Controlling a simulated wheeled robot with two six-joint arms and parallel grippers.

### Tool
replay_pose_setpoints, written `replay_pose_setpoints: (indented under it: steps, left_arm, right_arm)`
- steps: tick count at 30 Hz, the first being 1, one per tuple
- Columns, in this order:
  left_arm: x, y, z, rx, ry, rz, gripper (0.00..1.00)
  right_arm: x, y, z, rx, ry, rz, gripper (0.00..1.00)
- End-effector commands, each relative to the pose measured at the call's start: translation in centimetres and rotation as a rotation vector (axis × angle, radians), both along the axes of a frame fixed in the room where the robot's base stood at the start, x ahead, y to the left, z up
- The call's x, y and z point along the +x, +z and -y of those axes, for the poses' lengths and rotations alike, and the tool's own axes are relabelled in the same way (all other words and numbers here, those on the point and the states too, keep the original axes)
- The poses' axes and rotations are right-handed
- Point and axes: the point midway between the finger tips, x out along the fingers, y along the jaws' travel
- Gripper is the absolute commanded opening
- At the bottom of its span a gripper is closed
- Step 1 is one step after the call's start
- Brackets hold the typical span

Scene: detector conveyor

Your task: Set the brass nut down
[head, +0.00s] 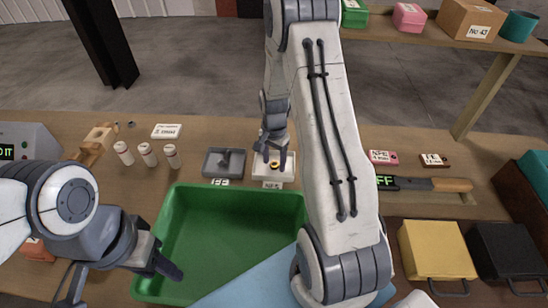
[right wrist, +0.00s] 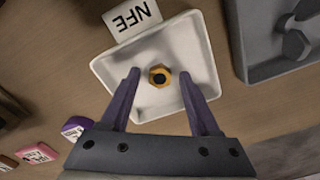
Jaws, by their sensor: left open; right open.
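The brass nut (right wrist: 159,76) lies in the white tray (right wrist: 187,30), near its middle. My right gripper (right wrist: 168,83) is open over the tray, with one finger on each side of the nut and a gap to both. In the head view the nut (head: 274,165) shows just below the right gripper (head: 273,154), in the white tray (head: 262,176). My left gripper (head: 168,259) is open and empty at the left edge of the green bin (head: 180,215).
Several white bottles (head: 148,155) stand further left. A yellow box (head: 437,250) and black box (head: 508,250) are at right.

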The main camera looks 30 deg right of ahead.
Motion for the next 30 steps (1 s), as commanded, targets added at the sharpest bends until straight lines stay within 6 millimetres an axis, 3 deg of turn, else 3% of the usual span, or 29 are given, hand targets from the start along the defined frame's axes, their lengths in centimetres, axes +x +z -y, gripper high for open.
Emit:
replay_pose_setpoints:
  steps: [5,18,27,30]
  left_arm:
    - [0.0,-0.2,0.0,0.0,0.0,0.0,0.47]
    - [0.0,-1.3,0.0,0.0,0.0,0.0,0.47]
    - [0.0,-1.4,0.0,0.0,0.0,0.0,0.47]
    - [0.0,-1.4,0.0,0.0,0.0,0.0,0.47]
  right_arm:
    - [0.1,1.7,0.0,-0.002,0.0,0.005,0.62]
    - [0.1,10.5,0.0,-0.001,0.0,0.005,0.62]
    - [0.0,12.3,0.0,0.0,0.002,0.0,0.62]
    - [-0.1,12.8,-1.5,0.001,0.056,0.004,0.62]
